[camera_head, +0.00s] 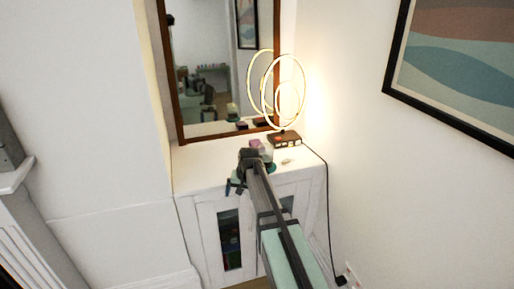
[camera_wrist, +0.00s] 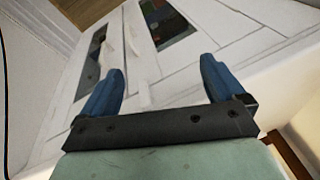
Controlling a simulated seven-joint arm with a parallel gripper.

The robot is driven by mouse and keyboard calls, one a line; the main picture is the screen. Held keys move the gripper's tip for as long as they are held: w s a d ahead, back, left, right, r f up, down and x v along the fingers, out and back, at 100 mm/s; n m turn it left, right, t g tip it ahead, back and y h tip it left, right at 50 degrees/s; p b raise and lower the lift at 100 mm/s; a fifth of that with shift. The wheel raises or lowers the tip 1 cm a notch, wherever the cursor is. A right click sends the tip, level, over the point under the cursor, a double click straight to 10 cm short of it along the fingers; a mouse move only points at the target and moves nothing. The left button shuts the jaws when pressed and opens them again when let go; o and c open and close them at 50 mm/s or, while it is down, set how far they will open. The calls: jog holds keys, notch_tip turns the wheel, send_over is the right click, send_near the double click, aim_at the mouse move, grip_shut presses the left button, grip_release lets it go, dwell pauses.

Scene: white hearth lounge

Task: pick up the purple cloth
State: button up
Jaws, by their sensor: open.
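A small pinkish-purple thing (camera_head: 256,145), which looks like the purple cloth, lies on top of the white cabinet (camera_head: 200,158). It is partly hidden behind my gripper and arm, so its full shape cannot be made out. My gripper (camera_head: 233,184) is at the cabinet's front top edge, nearer to the camera than the cloth. In the wrist view my gripper (camera_wrist: 162,68) has its two blue fingers spread wide with nothing between them. That view shows the cabinet's front with its glass panes and no cloth.
A ring lamp (camera_head: 279,92) stands lit on the cabinet near a dark box (camera_head: 286,139). A small pale item (camera_head: 287,161) lies in front of the box. A brown-framed mirror (camera_head: 213,65) rises behind. A black cord (camera_head: 328,215) runs down the right side.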

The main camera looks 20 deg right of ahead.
jog(key=w+d+r+t, duration=0.1)
jog(key=w+r, duration=0.3)
jog(key=r, duration=0.5)
notch_tip(320, 180, up, 8)
jog(key=n+h, duration=0.1)
jog(key=n, duration=0.2)
send_over(257, 144)
jog(key=s, duration=0.4)
jog(key=x, duration=1.3)
jog(key=shift+d, duration=0.25)
jog(key=shift+f, duration=0.2)
jog(key=c, duration=1.1)
jog(key=shift+r, duration=5.2)
jog(key=shift+c, duration=0.2)
